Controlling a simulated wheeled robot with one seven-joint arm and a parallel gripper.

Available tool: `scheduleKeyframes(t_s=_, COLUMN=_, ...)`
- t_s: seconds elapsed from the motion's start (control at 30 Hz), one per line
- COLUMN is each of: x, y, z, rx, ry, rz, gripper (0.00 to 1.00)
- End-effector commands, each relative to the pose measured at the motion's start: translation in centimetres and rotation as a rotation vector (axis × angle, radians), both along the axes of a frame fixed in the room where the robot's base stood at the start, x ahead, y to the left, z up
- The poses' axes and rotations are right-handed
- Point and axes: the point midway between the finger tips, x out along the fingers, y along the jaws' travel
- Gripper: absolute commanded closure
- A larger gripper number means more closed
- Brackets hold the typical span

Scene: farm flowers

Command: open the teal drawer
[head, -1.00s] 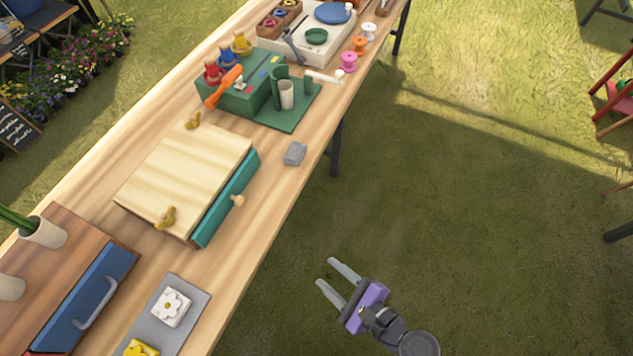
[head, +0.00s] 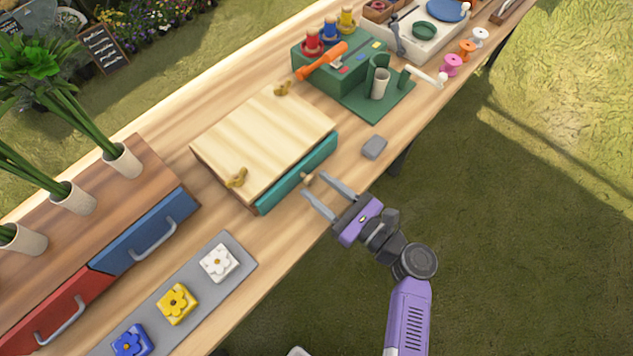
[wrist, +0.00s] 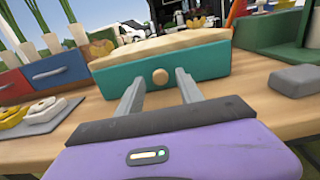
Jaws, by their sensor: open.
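The teal drawer (head: 292,178) is shut in the front of a low box with a pale wooden top (head: 262,135) on the table. Its round wooden knob (head: 307,178) sticks out toward my gripper. In the wrist view the teal front (wrist: 205,64) faces me, with the knob (wrist: 160,76) at its middle. My gripper (head: 324,195) is open and empty, its two fingers pointing at the drawer. In the wrist view the fingertips (wrist: 160,80) appear on either side of the knob. I cannot tell whether they reach around it.
A grey block (head: 374,147) lies right of the drawer. A grey tray (head: 243,242) with flower tiles and a cabinet with a blue drawer (head: 147,232) and a red drawer (head: 58,315) lie left. A green rack (head: 338,62) stands behind. The wooden tabletop before the drawer is clear.

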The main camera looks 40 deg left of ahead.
Motion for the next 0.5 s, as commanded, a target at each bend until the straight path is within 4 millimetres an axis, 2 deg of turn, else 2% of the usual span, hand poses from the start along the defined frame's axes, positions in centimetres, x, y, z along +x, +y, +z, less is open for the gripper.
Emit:
scheduleKeyframes(t_s=0.17, x=0.12, y=1.16, z=0.02, rx=0.000, ry=-0.001, rz=-0.001, gripper=0.56)
scheduleKeyframes(t_s=0.43, x=0.13, y=1.26, z=-0.02, rx=-0.001, ry=-0.001, rz=-0.002, gripper=0.56)
scheduleKeyframes(t_s=0.5, x=0.13, y=1.26, z=-0.02, rx=-0.001, ry=-0.001, rz=-0.002, gripper=0.70)
